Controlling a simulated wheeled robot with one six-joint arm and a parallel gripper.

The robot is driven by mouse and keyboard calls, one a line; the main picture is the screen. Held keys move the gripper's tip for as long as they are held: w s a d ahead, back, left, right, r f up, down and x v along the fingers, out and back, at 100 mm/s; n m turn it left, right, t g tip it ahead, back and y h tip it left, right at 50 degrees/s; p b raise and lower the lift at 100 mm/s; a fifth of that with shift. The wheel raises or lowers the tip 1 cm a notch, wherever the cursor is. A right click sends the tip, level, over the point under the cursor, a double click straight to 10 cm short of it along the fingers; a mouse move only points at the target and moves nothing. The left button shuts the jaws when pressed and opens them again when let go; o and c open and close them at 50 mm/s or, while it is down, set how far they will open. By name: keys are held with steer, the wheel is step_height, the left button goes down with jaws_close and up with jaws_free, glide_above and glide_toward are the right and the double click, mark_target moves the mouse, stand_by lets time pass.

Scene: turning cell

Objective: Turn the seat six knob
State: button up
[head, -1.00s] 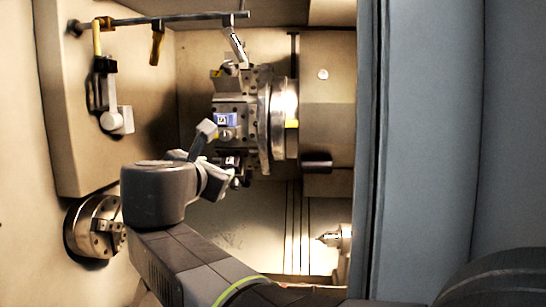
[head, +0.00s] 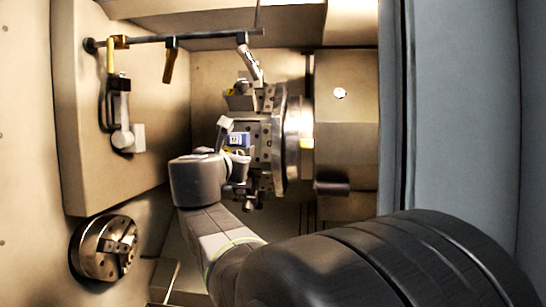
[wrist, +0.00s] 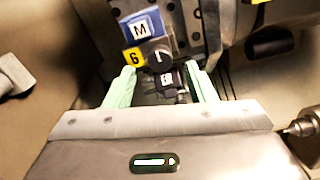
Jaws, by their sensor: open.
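In the wrist view a round black knob (wrist: 160,57) with a white pointer line sits right beside a yellow label marked 6 (wrist: 133,57). The pointer runs roughly up and down in the picture. My gripper (wrist: 160,70) is open, with one pale green finger to the left and one to the right of the knob's line. The knob lies just past the fingertips, between their lines, and I see no contact. A dark block with a small white-marked label (wrist: 167,82) shows between the fingers. In the head view my arm covers the knob.
A blue-and-white label marked M (wrist: 141,28) sits above the yellow one. The turret (head: 266,150) with its tool blocks fills the middle of the cell. A chuck (head: 104,248) is at lower left, and a rail with hanging tools (head: 190,38) crosses the top.

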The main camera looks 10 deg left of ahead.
steer(key=w, duration=0.3)
steer(key=shift+w, duration=0.2)
steer(key=c, duration=1)
steer(key=shift+o, duration=0.2)
